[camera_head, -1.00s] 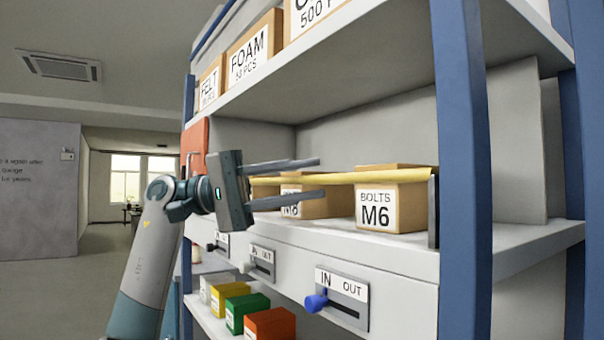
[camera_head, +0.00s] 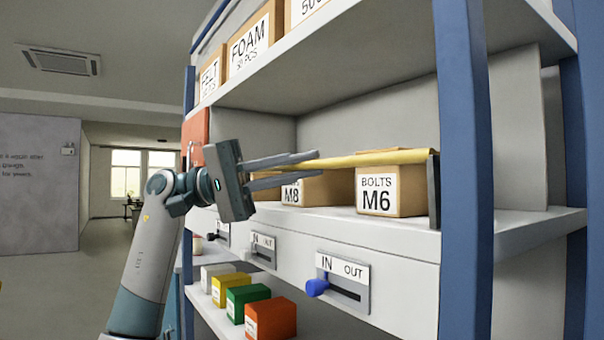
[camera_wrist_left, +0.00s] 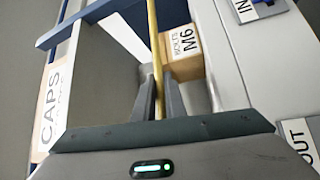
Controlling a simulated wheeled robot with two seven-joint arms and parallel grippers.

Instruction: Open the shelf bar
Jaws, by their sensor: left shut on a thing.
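The yellow shelf bar (camera_head: 375,160) runs across the front of the middle shelf, in front of the boxes. Its right end is at a dark bracket (camera_head: 434,190) beside the blue post; its left end is hidden behind my gripper. My left gripper (camera_head: 305,165) is shut on the bar, one finger on each side. In the left wrist view, the bar (camera_wrist_left: 153,35) passes between the two fingers (camera_wrist_left: 160,90). My right gripper is not in view.
Boxes marked M6 (camera_head: 391,190) and M8 (camera_head: 318,188) stand on the middle shelf behind the bar. Below are IN/OUT slots, one with a blue knob (camera_head: 317,287). Blue posts (camera_head: 463,170) frame the shelf. Several coloured boxes, including a red one (camera_head: 270,318), sit lower.

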